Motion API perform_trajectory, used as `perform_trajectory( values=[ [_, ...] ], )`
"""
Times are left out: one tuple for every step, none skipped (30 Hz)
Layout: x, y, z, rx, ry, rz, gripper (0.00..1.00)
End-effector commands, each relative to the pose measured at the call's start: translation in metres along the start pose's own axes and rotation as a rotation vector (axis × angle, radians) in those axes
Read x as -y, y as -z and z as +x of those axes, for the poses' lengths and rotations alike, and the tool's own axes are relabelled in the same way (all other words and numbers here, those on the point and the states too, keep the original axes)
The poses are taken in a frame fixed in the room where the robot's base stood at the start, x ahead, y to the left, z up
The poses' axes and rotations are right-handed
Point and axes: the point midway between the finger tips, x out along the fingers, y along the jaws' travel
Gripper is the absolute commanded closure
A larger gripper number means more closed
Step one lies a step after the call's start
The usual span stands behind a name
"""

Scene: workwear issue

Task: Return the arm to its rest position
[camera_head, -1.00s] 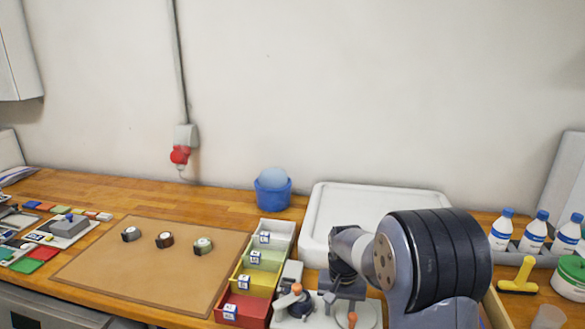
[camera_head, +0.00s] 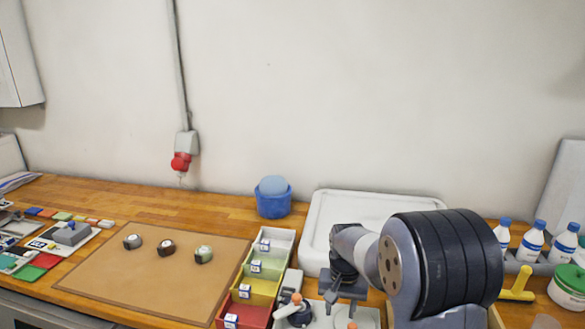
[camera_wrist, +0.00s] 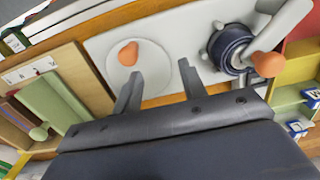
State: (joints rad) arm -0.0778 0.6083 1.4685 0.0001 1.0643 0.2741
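My arm (camera_head: 440,262) is bent over the right side of the bench. My gripper (camera_head: 343,290) hangs low in front of the white tray, above a white-based device with orange knobs. In the wrist view, my gripper (camera_wrist: 158,78) has its two fingers apart, with only the white base plate (camera_wrist: 165,40) seen between and beyond them. One orange knob (camera_wrist: 128,54) on a round disc is close to the left finger. Another orange knob (camera_wrist: 268,64) on a grey lever is to the right. I cannot tell the exact height over the device.
Coloured bins (camera_head: 255,313) stand left of the device. A brown mat (camera_head: 130,285) holds three small round items. A blue bucket (camera_head: 273,203) and white tray (camera_head: 318,215) are behind. Bottles (camera_head: 531,243) and a yellow-handled tool (camera_head: 517,284) are at right.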

Motion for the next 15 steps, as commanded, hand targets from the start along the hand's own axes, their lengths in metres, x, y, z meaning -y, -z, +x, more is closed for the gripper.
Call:
perform_trajectory(
  values=[
    [0.000, 0.000, -0.013, -0.001, 0.000, 0.000, 0.60],
    [0.000, 0.000, -0.017, 0.000, 0.000, 0.000, 0.60],
    [0.000, 0.000, -0.023, 0.000, 0.000, 0.000, 0.60],
    [0.000, 0.000, -0.027, 0.000, 0.000, 0.000, 0.60],
    [0.000, 0.000, -0.031, 0.000, 0.000, 0.000, 0.60],
    [0.000, 0.000, -0.037, 0.000, 0.000, 0.000, 0.60],
    [0.000, 0.000, -0.041, 0.000, 0.000, 0.000, 0.60],
    [0.000, 0.000, -0.045, -0.001, 0.000, 0.000, 0.60],
    [0.000, 0.000, -0.025, 0.003, -0.001, 0.000, 0.60],
    [0.000, 0.000, -0.019, 0.003, -0.001, 0.000, 0.60],
    [0.000, 0.000, -0.015, 0.003, -0.001, 0.000, 0.60],
    [0.000, 0.000, -0.009, 0.003, -0.001, 0.000, 0.60],
    [0.000, 0.000, -0.005, 0.002, -0.001, 0.000, 0.60],
    [0.000, 0.000, -0.001, 0.002, -0.001, 0.000, 0.60],
    [0.000, 0.000, 0.005, 0.001, 0.000, 0.000, 0.60]
  ],
)
